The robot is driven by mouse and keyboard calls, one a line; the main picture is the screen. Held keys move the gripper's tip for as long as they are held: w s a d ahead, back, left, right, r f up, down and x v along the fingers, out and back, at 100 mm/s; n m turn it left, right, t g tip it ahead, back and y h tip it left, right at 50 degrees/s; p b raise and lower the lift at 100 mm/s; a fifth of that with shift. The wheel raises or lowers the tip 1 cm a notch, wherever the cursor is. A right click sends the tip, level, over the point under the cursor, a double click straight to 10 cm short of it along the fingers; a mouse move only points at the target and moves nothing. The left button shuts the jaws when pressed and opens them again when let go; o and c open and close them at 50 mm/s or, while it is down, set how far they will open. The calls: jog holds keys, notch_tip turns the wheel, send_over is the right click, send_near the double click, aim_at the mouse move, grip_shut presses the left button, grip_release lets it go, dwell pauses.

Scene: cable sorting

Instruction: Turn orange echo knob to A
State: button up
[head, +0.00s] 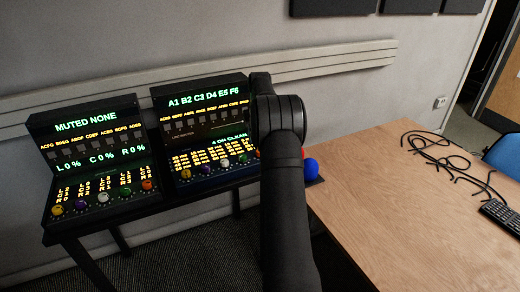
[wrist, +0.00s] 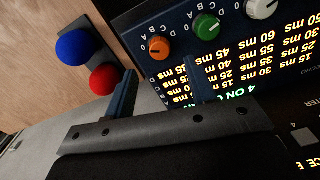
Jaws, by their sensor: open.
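The orange echo knob (wrist: 159,47) shows in the wrist view on the dark blue panel, which appears upside down, with small letters around the knob. A small mark shows on the knob, but I cannot tell surely which letter it points to. My gripper (wrist: 160,84) is open and empty; its two fingers are apart on either side of the knob's line, with the tips short of the knob in the picture. In the head view my arm hides the gripper and this knob on the right-hand console (head: 200,92).
A green knob (wrist: 207,27) and a white knob (wrist: 262,8) sit beside the orange one. Blue (wrist: 74,47) and red (wrist: 103,79) balls stand close to the left finger. The left console (head: 85,122) has its own orange knob (head: 147,185). Cables (head: 440,155) lie on the wooden table (head: 370,190).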

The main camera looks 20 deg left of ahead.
notch_tip(320, 180, down, 6)
jog(key=shift+f, duration=0.2)
jog(key=shift+c, duration=0.2)
jog(key=c, duration=0.9)
